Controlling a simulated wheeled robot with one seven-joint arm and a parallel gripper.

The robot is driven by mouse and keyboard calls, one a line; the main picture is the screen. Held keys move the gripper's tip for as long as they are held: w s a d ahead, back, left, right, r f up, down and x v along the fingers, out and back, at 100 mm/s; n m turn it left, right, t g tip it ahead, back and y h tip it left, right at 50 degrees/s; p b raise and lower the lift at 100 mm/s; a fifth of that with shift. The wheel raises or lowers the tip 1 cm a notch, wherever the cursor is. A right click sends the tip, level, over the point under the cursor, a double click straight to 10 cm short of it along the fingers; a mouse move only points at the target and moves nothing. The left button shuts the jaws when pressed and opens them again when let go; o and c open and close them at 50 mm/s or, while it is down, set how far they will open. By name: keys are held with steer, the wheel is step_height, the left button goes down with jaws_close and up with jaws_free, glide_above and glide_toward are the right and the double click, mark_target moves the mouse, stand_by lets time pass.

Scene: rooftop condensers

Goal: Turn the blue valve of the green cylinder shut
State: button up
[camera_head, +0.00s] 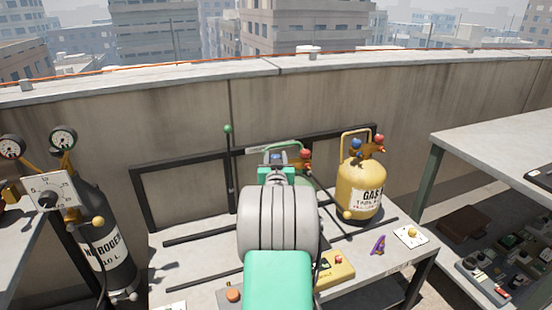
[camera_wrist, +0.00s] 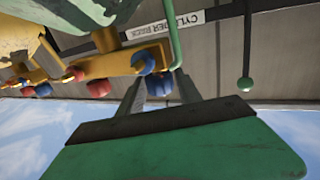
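The green cylinder (camera_wrist: 95,8) stands on the bench. The head view shows only a sliver of it behind my arm; the wrist view, upside down, shows part of it at the top. Its brass fitting (camera_wrist: 115,62) carries red knobs (camera_wrist: 98,88) and blue knobs. One blue knob (camera_wrist: 143,62) is at the fitting's end. Another blue knob, the blue valve (camera_wrist: 160,84), lies between the fingers of my gripper (camera_wrist: 160,92). The fingers are apart, one on each side of it; I cannot tell whether they touch it. In the head view my arm hides most of the gripper.
A yellow gas cylinder (camera_head: 359,190) with red and blue knobs stands close on the right. A black rack rail (camera_head: 190,164) runs behind, with a green-balled rod (camera_head: 228,130). A black nitrogen cylinder (camera_head: 105,245) is at left. The bench (camera_head: 385,262) holds a yellow box (camera_head: 335,272).

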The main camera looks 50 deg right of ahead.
jaws_close()
